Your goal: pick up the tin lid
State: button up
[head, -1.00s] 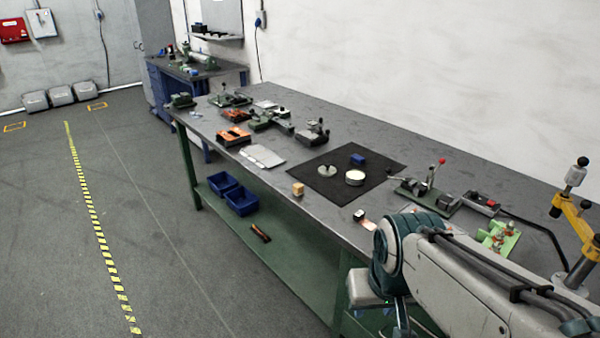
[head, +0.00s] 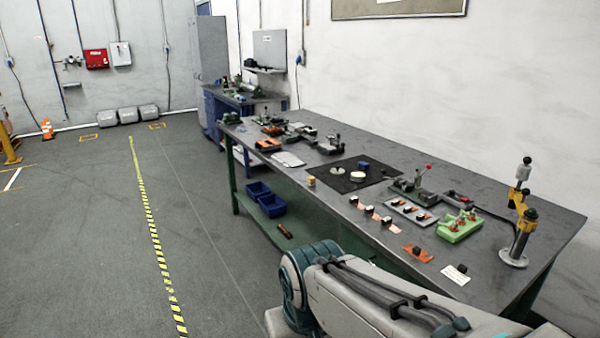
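What looks like the tin lid, a pale grey disc with a small knob (head: 337,170), lies on the black mat (head: 378,182) on the long bench. A round tin with a pale top (head: 357,177) stands just right of it on the same mat. A small blue block (head: 364,166) is behind them. My arm crosses the bottom of the head view, in front of the bench and well short of the mat. My gripper is not in view.
The grey bench (head: 480,205) runs from back left to front right. A wooden block (head: 311,182) sits by the mat's left corner. Small dark pieces on copper-coloured patches, a green fixture (head: 459,228) and a yellow-and-black stand (head: 520,225) occupy the near end. Open floor lies left.

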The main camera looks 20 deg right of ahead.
aim_at(338, 171)
jog(key=u, duration=0.2)
jog(key=i, duration=2.7)
jog(key=z, duration=1.7)
jog(key=i, duration=0.85)
jog(key=z, duration=0.8)
